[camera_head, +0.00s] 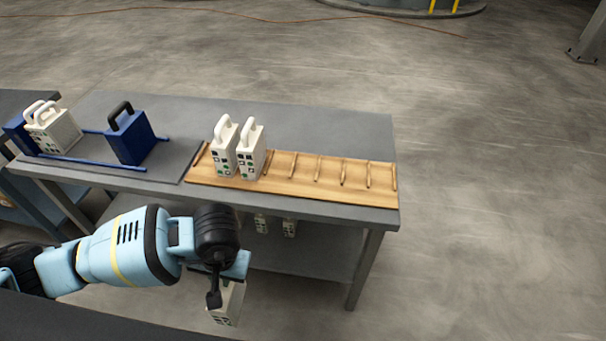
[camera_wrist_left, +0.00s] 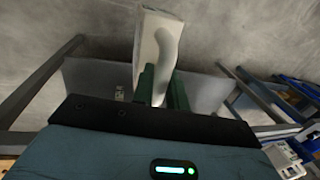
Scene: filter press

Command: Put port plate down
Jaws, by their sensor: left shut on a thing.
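My left gripper (camera_head: 218,285) is in front of the grey workbench's front edge, lower than the bench top. It is shut on a white port plate (camera_head: 229,304), which hangs below it and is partly hidden by the wrist. In the left wrist view the dark green fingers (camera_wrist_left: 162,86) close on the handle of the held port plate (camera_wrist_left: 148,40). Two more white port plates, a left one (camera_head: 222,155) and a right one (camera_head: 250,160), stand upright in the left part of a wooden peg rack (camera_head: 330,190). My right gripper is not in view.
The rack's right part is empty between its pegs. Left of it, a blue press frame (camera_head: 90,165) holds a blue block (camera_head: 130,138) with a black handle and white plates (camera_head: 55,132). Small white plates (camera_head: 275,227) stand on the lower shelf (camera_head: 300,258). Floor right of the bench is clear.

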